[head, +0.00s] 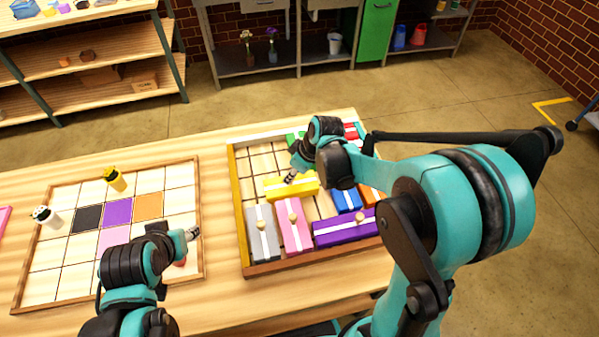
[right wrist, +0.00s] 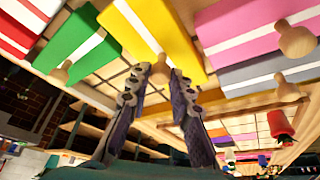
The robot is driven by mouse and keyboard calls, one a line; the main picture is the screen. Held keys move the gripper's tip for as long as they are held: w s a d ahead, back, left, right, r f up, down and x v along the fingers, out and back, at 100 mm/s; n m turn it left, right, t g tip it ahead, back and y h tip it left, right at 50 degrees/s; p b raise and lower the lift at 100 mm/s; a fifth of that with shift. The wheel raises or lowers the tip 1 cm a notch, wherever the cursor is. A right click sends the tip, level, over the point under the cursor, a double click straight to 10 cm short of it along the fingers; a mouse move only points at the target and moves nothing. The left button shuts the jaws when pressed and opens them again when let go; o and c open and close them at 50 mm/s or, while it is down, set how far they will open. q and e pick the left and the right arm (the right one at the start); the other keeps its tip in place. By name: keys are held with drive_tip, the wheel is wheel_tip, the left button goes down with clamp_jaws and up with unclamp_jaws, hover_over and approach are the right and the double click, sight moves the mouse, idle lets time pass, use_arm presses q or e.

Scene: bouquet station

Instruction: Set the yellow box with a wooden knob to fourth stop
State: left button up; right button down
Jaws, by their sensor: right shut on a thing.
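The yellow box (head: 273,188) with a white stripe lies crosswise in the wooden sliding tray (head: 240,215), its left end near the tray's left wall. In the right wrist view the yellow box (right wrist: 135,22) fills the upper middle, and its wooden knob (right wrist: 160,66) sits between my right fingertips (right wrist: 160,80). In the head view my right gripper (head: 291,176) is at the box, shut on the knob; my arm hides part of the box's right side. My left gripper (head: 192,234) hangs over the right part of the board with coloured squares; its jaw opening is unclear.
Below the yellow box are a grey box (head: 254,240), a pink box (head: 285,208) and a purple box (head: 330,236). A blue box (head: 346,200) and an orange box (head: 370,196) are at right. Bare grid shows at the tray's upper left. The board (head: 50,285) holds several pieces.

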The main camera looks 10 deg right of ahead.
sight(270, 190)
drive_tip(key=a, duration=0.6)
drive_tip(key=shift+a, duration=0.55)
drive_tip(key=c, duration=1.4)
unclamp_jaws()
drive_tip(key=shift+o, duration=0.2)
drive_tip(key=shift+a, duration=0.15)
drive_tip(key=shift+s+d+r, duration=0.1)
drive_tip(key=shift+d+r, duration=0.15)
drive_tip(key=shift+r, duration=0.2)
drive_tip(key=v, duration=1.1)
drive_tip(key=shift+a, duration=0.1)
